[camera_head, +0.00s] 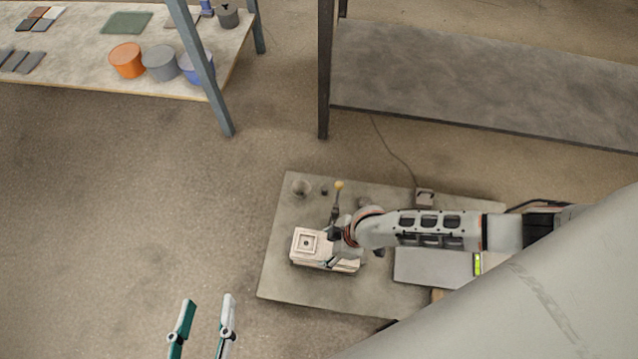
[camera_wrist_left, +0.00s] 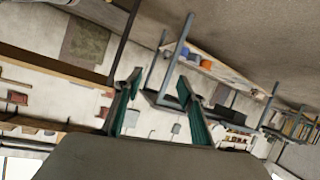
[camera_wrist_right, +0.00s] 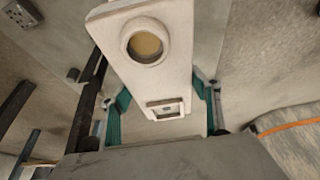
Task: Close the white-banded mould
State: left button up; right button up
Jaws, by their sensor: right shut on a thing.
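A pale, whitish block-shaped mould (camera_head: 306,244) lies on the low grey table, with a square recess and a dark centre on top. My right gripper (camera_head: 341,256) is at its right side, partly hiding it. In the right wrist view the fingers of my right gripper (camera_wrist_right: 160,95) are on both sides of a pale mould block (camera_wrist_right: 140,80) and shut on it. That block has a round opening with a yellowish inside and a small square frame. I cannot make out a distinct white band. My left gripper (camera_head: 208,302) is open and empty above the floor, away from the table.
The low grey table (camera_head: 285,285) also carries a small pot (camera_head: 301,187), a yellow-tipped upright handle (camera_head: 339,186) and a flat grey plate (camera_head: 432,266). A bench with orange (camera_head: 127,61) and grey (camera_head: 160,63) pots stands at upper left. The floor left of the table is clear.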

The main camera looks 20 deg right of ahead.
jog(key=shift+w, duration=0.4)
jog(key=shift+f+b, duration=0.4)
jog(key=shift+f, duration=0.1)
jog(key=shift+s+f+b, duration=0.3)
jog(key=shift+f+b, duration=0.35)
jog(key=shift+f, duration=0.15)
jog(key=shift+f+b, duration=0.4)
jog(key=shift+w+f, duration=0.15)
jog(key=shift+w, duration=0.05)
pick_arm(q)
jog(key=d+n, duration=0.2)
jog(key=s+d+f+n, duration=0.1)
jog(key=d, duration=0.1)
jog(key=shift+n+h, duration=0.3)
jog(key=shift+n, duration=0.1)
pick_arm(e)
jog(key=shift+w, duration=0.1)
pick_arm(q)
jog(key=shift+w, duration=0.1)
jog(key=shift+w+r, duration=0.1)
jog(key=shift+r, duration=0.15)
